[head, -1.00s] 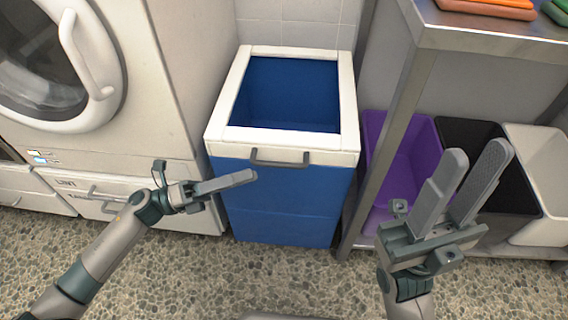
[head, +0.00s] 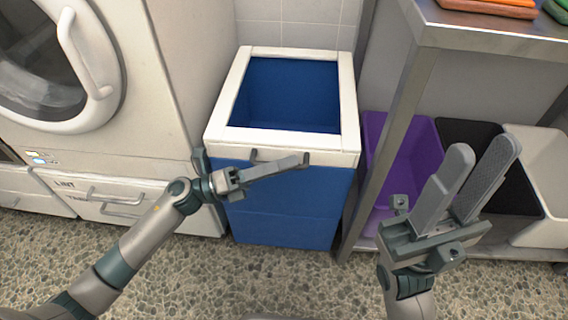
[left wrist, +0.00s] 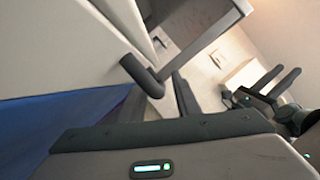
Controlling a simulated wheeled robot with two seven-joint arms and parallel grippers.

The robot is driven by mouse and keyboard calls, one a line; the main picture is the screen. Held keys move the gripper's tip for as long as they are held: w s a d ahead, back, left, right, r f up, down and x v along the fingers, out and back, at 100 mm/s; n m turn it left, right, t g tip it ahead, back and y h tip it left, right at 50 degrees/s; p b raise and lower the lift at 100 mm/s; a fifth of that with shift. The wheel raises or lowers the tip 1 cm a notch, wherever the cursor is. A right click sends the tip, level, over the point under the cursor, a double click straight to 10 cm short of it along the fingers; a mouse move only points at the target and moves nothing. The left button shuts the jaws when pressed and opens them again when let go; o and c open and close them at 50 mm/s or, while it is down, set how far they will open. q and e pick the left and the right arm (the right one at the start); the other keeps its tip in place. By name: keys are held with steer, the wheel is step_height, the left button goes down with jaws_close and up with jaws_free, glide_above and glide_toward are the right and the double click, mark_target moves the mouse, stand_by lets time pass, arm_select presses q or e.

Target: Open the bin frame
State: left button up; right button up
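The bin frame (head: 240,142) is a white square rim lying flat on top of a blue bin (head: 290,205). Whether the fingers touch or enclose the bar is hidden. My right gripper (head: 490,165) is open and empty, its fingers raised in front of the shelf, well right of the bin.
A white washer or dryer (head: 165,90) stands left of the bin, with a handled lower drawer (head: 100,195). A metal table (head: 405,90) stands close on the right, with purple (head: 410,160), black and white tubs below. Speckled floor in front is free.

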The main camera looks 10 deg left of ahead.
arm_select(q)
jaws_close()
steer(key=shift+r, duration=0.2)
